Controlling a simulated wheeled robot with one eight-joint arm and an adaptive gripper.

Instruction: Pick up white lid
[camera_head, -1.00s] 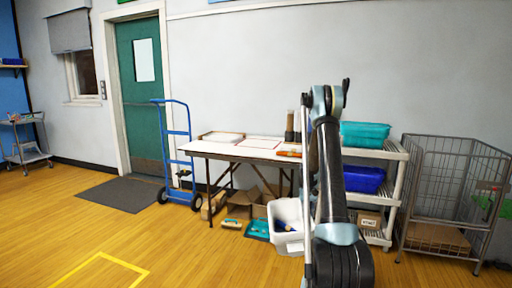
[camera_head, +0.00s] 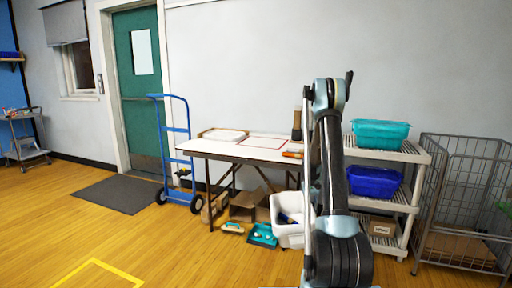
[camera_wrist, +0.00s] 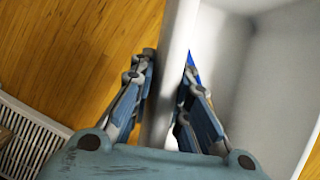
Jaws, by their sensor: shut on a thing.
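My gripper (camera_wrist: 169,66) is shut on the upper wall of a white tub (camera_wrist: 178,28), one finger outside and one inside. In the head view the white tub (camera_head: 289,236) shows in front of the table's right part, beside my arm, with something blue in it. My arm hides the tub's right side and my gripper there. I cannot make out a separate white lid in either view. Whether the tub touches the floor is unclear.
A teal dustpan (camera_head: 262,236) and cardboard boxes (camera_head: 246,206) lie under the table (camera_head: 188,147). A shelf rack (camera_head: 416,155) with teal and blue bins and a wire cage (camera_head: 464,200) stand right. A blue hand truck (camera_head: 167,145) stands left. The front-left floor is open.

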